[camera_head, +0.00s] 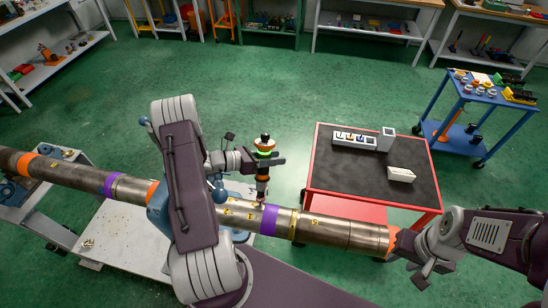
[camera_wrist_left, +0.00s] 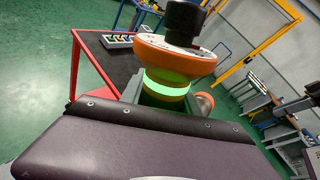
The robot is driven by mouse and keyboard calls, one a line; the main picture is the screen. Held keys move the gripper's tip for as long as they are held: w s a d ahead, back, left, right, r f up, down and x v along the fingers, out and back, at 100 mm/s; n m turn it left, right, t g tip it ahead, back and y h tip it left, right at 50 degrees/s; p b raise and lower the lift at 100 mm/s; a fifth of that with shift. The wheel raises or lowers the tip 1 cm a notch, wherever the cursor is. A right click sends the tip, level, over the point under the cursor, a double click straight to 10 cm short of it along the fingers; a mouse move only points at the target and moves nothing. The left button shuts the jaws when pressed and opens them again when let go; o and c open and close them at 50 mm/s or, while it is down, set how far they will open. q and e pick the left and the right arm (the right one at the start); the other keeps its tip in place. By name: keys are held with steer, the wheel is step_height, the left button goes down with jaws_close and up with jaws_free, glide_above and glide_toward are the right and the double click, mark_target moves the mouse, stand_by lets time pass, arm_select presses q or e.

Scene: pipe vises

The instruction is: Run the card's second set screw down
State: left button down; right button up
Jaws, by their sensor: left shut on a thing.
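My left gripper (camera_head: 266,160) is shut on an upright driver tool (camera_head: 264,147) with a black top, an orange collar and a glowing green band. In the left wrist view the tool (camera_wrist_left: 170,60) stands up between the gripper's jaws. Its lower end reaches down to the steel pipe (camera_head: 340,233) beside a purple band (camera_head: 269,219); I cannot tell whether it touches a set screw. Small yellow marks (camera_head: 291,222) sit on the pipe near the bands. My right gripper (camera_head: 424,268) is near the pipe's orange right end; its jaw opening is unclear. No readable card shows.
A red cart (camera_head: 313,172) with a dark top stands behind the pipe, carrying a white tray (camera_head: 340,146) of small items and a white block (camera_head: 401,174). A blue cart (camera_head: 436,105) stands at far right. Green floor is open behind the left arm.

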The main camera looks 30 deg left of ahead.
arm_select(q)
steer(key=r+p, duration=0.1)
steer(key=w+r+p, duration=0.1)
steer(key=r, duration=0.1)
steer(key=w+r+p, duration=0.1)
steer(key=shift+a+r, duration=0.25)
steer(key=shift+r, duration=0.1)
stand_by(0.3)
